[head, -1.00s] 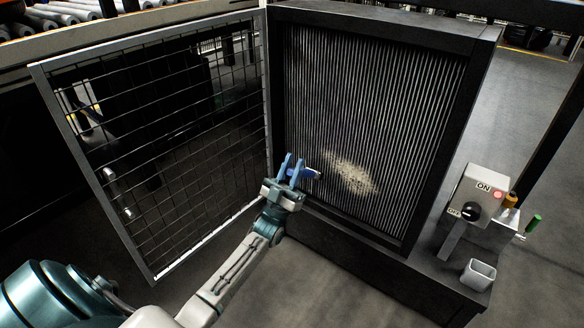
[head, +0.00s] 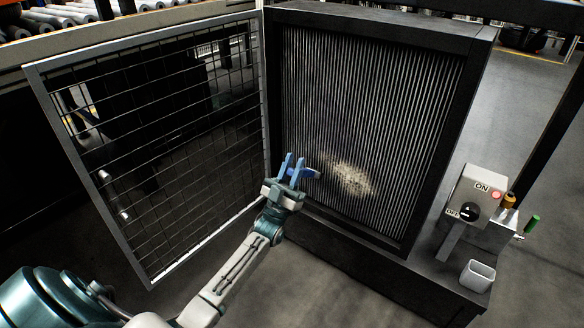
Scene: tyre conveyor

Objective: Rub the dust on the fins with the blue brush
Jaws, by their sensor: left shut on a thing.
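The fins (head: 375,90) are a panel of upright grey slats in a dark cabinet. A pale, tan dust patch (head: 351,179) lies on their lower left part. My left gripper (head: 293,168) is in front of the lower left edge of the fins, shut on the blue brush (head: 312,173). The brush points right, its tip close to the left end of the dust patch. I cannot tell whether it touches the fins. Most of the brush is hidden between the fingers. My right gripper is not in view.
A wire mesh door (head: 160,150) stands open on the left of the cabinet. A control box (head: 478,196) with an ON label, a red light and a black knob is at the right. Beside it are a green-handled tool (head: 531,225) and a white cup (head: 478,276).

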